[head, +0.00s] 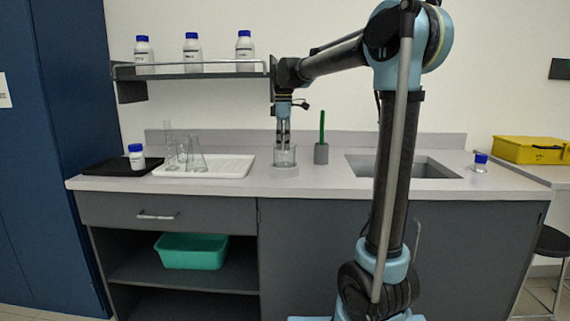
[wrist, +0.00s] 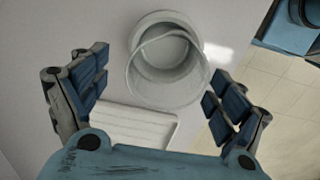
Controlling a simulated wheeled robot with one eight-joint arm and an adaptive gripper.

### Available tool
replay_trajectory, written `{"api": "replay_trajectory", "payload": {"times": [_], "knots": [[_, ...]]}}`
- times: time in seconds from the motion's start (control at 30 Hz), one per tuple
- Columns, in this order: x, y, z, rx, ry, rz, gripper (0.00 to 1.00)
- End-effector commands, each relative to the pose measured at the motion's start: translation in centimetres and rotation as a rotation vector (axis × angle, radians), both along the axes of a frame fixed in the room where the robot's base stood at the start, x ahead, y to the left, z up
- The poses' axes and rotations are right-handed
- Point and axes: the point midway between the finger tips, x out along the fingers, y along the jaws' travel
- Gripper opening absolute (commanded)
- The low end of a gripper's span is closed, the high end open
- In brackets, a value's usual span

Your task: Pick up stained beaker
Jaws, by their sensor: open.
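A clear glass beaker (head: 285,158) stands upright on the counter, left of the sink. It also shows in the wrist view (wrist: 165,72), seen from above, with its rim toward me. No stain can be made out on it at this size. My gripper (head: 283,143) points down over the beaker, its fingertips at about rim height. In the wrist view my gripper (wrist: 159,82) is open, with one finger on each side of the beaker and a gap visible between each finger and the glass. Nothing is held.
A green-handled brush in a grey holder (head: 321,153) stands close right of the beaker. A white drying rack (head: 230,166) with several glass vessels is to the left. A shelf (head: 190,70) with white bottles is above left. The sink (head: 405,167) is to the right.

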Motion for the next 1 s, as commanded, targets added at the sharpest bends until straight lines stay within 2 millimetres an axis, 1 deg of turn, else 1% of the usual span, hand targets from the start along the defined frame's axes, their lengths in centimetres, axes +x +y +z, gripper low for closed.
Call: {"api": "replay_trajectory", "payload": {"times": [0.17, 0.23, 0.4, 0.53, 0.67, 0.87, 0.9, 0.97, 1.0], "knots": [[-0.1, 0.0, -0.8, 0.000, 0.000, 0.000, 0.89], [-0.2, -0.1, -1.5, 0.000, 0.000, 0.000, 0.89], [-0.7, -0.3, -3.9, 0.000, 0.000, 0.000, 0.89], [-0.6, -0.3, -5.2, 0.000, 0.000, 0.000, 0.89], [-0.6, -0.3, -5.7, 0.000, 0.000, 0.000, 0.89], [-0.6, -0.3, -5.7, 0.000, 0.000, 0.000, 0.89], [-0.6, -0.3, -5.7, 0.000, 0.000, 0.000, 0.80], [-0.6, -0.3, -5.7, 0.000, 0.000, 0.000, 0.67], [-0.6, -0.3, -5.7, 0.000, 0.000, 0.000, 0.58]]}}
